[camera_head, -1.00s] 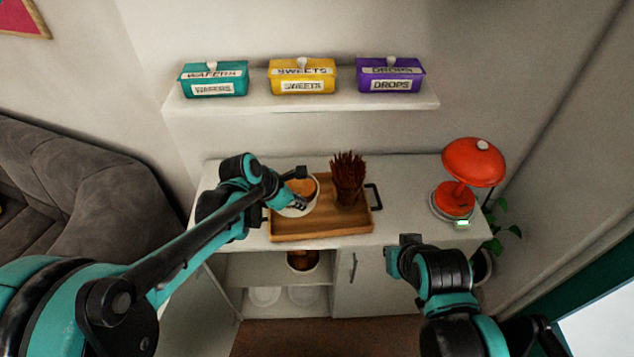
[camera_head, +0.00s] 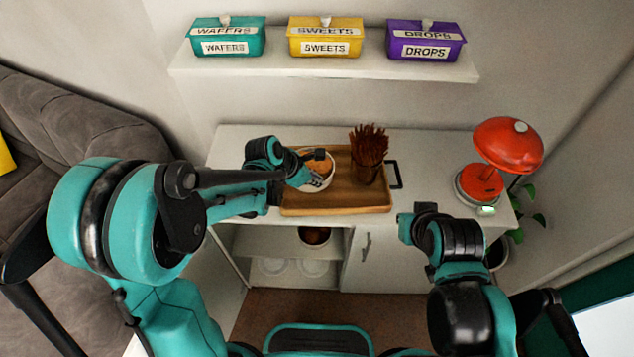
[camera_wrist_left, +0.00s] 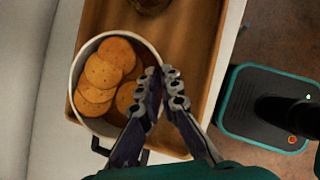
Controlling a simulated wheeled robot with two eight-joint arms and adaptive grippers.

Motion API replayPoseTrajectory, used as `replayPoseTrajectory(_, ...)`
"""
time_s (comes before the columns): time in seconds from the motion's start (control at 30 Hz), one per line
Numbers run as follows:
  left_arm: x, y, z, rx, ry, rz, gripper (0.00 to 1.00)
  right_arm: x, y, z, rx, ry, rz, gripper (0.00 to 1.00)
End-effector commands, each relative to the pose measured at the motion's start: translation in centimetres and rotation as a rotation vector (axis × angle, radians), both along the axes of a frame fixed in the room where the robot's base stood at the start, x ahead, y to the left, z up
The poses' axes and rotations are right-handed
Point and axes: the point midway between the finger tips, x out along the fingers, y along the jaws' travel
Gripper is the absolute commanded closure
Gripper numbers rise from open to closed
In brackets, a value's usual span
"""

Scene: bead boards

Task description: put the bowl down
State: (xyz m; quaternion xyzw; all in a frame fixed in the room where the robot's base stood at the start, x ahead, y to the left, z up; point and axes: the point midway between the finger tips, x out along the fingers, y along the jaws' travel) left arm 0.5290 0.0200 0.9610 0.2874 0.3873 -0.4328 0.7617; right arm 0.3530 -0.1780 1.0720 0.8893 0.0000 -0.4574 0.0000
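The bowl (camera_head: 329,183) is white and holds several round orange-brown biscuits. It is at the left part of the wooden tray (camera_head: 345,201); I cannot tell whether it rests on it or hangs just above. The bowl (camera_wrist_left: 76,77) also shows in the left wrist view, with the tray (camera_wrist_left: 196,62) beneath. My left gripper (camera_head: 322,166) is at the bowl's rim. In the left wrist view its fingers (camera_wrist_left: 163,84) are close together, one inside and one outside the rim, shut on it. My right gripper (camera_head: 417,212) is away from the tray, at the cabinet's front edge; its opening is unclear.
A dark cup of brown sticks (camera_head: 369,155) stands on the tray, right of the bowl. A red lamp (camera_head: 508,146) stands at the right of the white cabinet top (camera_head: 437,150). Teal, yellow and purple boxes are on the shelf (camera_head: 330,66) above.

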Motion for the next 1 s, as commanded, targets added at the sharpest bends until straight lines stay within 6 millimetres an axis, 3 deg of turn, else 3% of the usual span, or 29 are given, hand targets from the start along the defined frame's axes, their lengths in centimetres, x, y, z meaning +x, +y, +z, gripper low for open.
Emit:
replayPoseTrajectory(0.37, 0.0, 0.0, -0.7, -0.001, 0.0, 0.0, 1.0, 0.0, 0.0, -0.5, 0.0, 0.0, 0.0, 1.0)
replayPoseTrajectory(0.47, 0.0, 0.0, -0.6, 0.0, 0.0, 0.0, 0.74, 0.0, 0.0, -0.4, 0.0, 0.0, 0.0, 1.0)
replayPoseTrajectory(0.8, 0.0, 0.0, -0.4, 0.0, 0.0, 0.0, 0.74, 0.0, 0.0, -0.1, 0.0, 0.0, 0.0, 1.0)
replayPoseTrajectory(1.0, -0.9, 1.2, 2.2, 0.0, 0.0, 0.001, 0.74, 0.0, 0.0, 0.9, 0.0, 0.0, 0.0, 1.0)
